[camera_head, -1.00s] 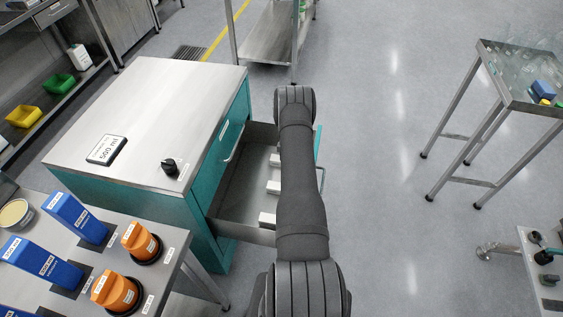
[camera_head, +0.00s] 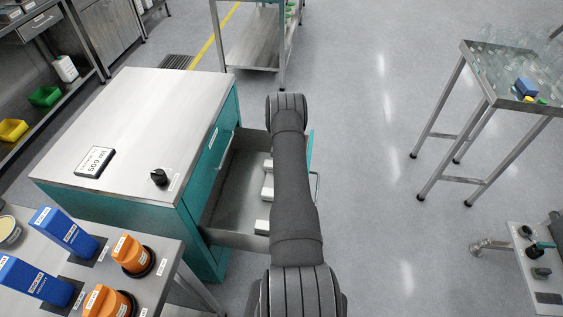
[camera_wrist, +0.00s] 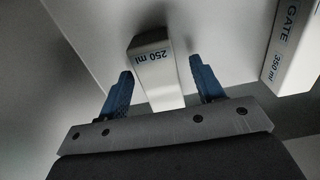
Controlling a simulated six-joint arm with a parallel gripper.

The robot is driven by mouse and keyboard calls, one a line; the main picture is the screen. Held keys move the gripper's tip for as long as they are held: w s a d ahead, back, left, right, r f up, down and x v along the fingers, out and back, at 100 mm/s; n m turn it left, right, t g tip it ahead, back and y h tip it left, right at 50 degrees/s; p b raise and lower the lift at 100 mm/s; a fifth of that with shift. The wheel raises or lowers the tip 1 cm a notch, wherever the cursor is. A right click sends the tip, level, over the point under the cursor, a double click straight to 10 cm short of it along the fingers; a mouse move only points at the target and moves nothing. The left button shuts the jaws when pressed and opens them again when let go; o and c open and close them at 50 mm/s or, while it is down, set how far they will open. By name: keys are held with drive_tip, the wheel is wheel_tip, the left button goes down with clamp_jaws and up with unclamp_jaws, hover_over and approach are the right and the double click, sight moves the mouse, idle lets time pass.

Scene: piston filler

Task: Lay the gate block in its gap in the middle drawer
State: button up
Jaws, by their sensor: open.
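In the wrist view, a white block marked "250 ml" (camera_wrist: 156,66) lies between the two blue fingers of my gripper (camera_wrist: 161,72). The fingers stand open, with a gap visible on each side of the block. A second white block marked "GATE 350 ml" (camera_wrist: 292,48) is to the right, outside the fingers and cut off by the picture edge. In the head view, an open drawer (camera_head: 235,200) of the teal cabinet holds white blocks (camera_head: 267,194), spaced apart along its right part. My arm hides the drawer's right part and my gripper in that view.
The teal cabinet's steel top (camera_head: 140,120) carries a "500 ml" sign (camera_head: 95,162) and a black knob (camera_head: 159,177). A bench with blue (camera_head: 68,232) and orange (camera_head: 132,254) parts is at lower left. A glassware stand (camera_head: 505,85) is at right. The floor between is clear.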

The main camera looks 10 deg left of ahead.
wheel_tip(320, 180, up, 17)
drive_tip(key=shift+r, duration=0.2)
idle(0.3)
wheel_tip(320, 180, down, 16)
drive_tip(key=shift+r, duration=0.1)
idle(0.8)
idle(0.3)
